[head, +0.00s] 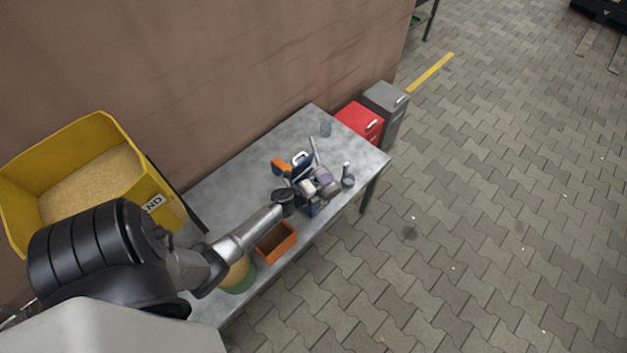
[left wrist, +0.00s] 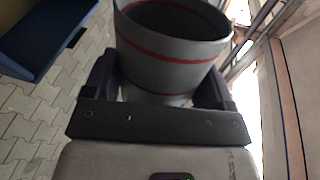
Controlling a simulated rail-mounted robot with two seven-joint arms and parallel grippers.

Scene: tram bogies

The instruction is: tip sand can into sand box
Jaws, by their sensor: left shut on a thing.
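My left gripper (head: 326,184) is shut on the sand can (left wrist: 172,45), a grey can with red bands. In the left wrist view the can sits between the two fingers, its open mouth toward the top of the picture; the inside looks dark and I see no sand in it. In the head view the can is hard to make out among the clutter at the gripper, over the right part of the table. The yellow sand box (head: 158,190), with sand in it and a partly hidden label, stands at the far left, well away from the gripper. My right gripper is not in view.
The grey table (head: 232,183) runs along the brown wall. Paved floor lies open at right.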

